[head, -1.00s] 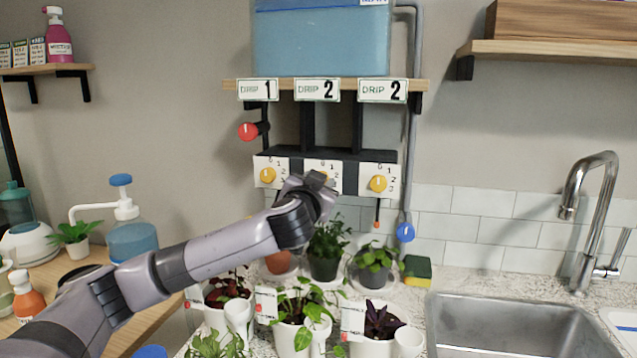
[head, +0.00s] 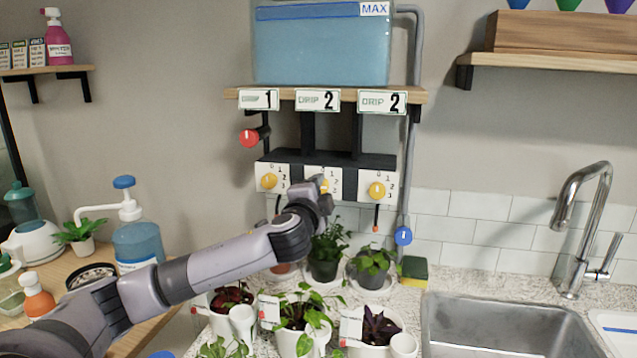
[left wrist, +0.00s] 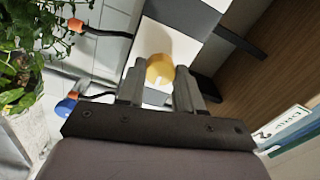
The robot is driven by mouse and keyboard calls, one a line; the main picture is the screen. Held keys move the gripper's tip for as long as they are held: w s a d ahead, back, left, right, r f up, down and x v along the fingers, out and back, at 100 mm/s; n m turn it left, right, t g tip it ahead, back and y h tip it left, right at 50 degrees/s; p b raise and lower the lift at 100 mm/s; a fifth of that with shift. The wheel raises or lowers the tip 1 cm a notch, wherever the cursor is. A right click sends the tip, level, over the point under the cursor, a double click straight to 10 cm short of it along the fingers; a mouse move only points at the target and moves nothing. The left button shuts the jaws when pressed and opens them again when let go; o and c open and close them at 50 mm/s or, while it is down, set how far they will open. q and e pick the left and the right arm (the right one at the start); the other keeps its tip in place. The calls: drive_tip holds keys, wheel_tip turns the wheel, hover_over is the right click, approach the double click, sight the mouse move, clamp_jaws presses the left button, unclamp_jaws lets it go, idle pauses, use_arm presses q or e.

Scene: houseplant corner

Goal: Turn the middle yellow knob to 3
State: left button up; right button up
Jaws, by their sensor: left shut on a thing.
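The middle yellow knob (head: 324,183) sits on the centre white dial panel (head: 335,176), partly covered by my left gripper (head: 320,190). In the left wrist view the yellow knob (left wrist: 160,69) is between my left fingertips (left wrist: 160,80), which are shut on it. A short pale mark shows on the knob. I cannot tell which number it points to. The DRIP sign (head: 318,100) above the middle dial reads 2. The left yellow knob (head: 269,181) and right yellow knob (head: 377,190) are untouched. My right gripper is not in view.
A red knob (head: 249,138) stands out left of the panels, and a blue valve (head: 403,235) hangs at the lower right. Potted plants (head: 325,255) crowd the counter below the dials. The water tank (head: 320,45) is above, the sink (head: 510,325) right.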

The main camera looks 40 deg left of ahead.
use_arm(q)
drive_tip(key=shift+m+p, duration=0.5)
drive_tip(key=shift+m, duration=3.1)
drive_tip(key=o, duration=1)
drive_tip(key=shift+o, duration=0.2)
drive_tip(key=b+v, duration=0.1)
drive_tip(key=v, duration=0.6)
drive_tip(key=shift+s+b, duration=0.15)
drive_tip(key=shift+b, duration=0.25)
